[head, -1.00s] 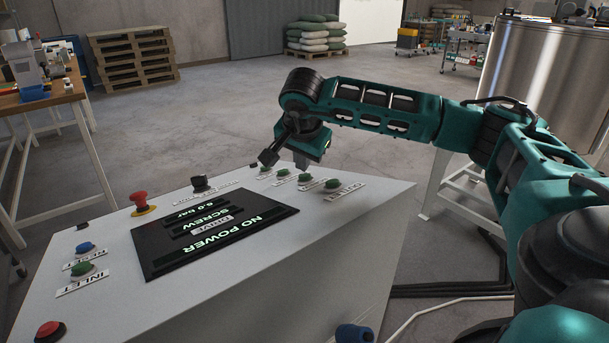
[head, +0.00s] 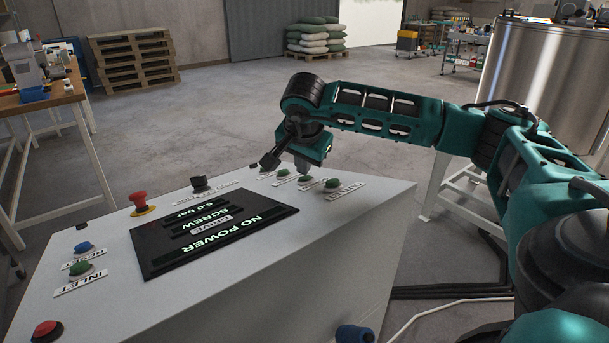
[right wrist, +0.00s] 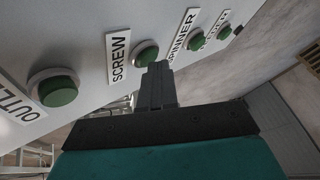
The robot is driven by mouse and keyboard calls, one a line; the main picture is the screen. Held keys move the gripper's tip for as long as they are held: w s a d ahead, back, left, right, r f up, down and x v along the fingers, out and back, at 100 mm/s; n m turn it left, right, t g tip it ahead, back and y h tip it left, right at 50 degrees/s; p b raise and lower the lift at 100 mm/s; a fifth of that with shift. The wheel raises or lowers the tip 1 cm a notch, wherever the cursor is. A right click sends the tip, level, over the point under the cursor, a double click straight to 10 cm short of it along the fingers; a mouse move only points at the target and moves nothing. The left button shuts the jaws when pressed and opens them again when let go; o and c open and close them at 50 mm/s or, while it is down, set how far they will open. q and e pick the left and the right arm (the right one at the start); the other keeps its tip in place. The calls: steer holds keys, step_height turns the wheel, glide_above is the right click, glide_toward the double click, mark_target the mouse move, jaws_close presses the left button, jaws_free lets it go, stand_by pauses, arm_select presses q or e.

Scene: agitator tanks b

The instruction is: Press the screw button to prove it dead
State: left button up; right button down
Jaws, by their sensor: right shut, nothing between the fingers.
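The screw button (right wrist: 146,55) is a green push button beside its SCREW label (right wrist: 118,57) in the right wrist view. In the head view it is the second green button (head: 305,180) from the right in the back row. My right gripper (head: 302,169) points down at it, shut and empty. In the right wrist view its fingertips (right wrist: 156,68) are right at the button's lower edge and overlap it slightly; I cannot tell whether they touch. The panel display (head: 210,228) reads NO POWER and SCREW, upside down. My left gripper is not in view.
The outlet button (head: 333,185) sits to the right, and the spinner button (head: 283,173) to the left. A red emergency stop (head: 140,202), a black selector (head: 199,184) and blue and green buttons are farther left. A steel tank (head: 540,80) stands at right.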

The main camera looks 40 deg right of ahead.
steer(key=shift+w+r+p, duration=0.3)
steer(key=shift+r+p, duration=0.45)
steer(key=shift+r, duration=0.05)
steer(key=r+p, duration=0.1)
steer(key=w+r+p, duration=0.1)
steer(key=r+p, duration=0.2)
steer(key=shift+w+d+r, duration=0.1)
steer(key=shift+w+r, duration=0.2)
steer(key=shift+r, duration=0.1)
stand_by(0.5)
steer(key=shift+f, duration=0.1)
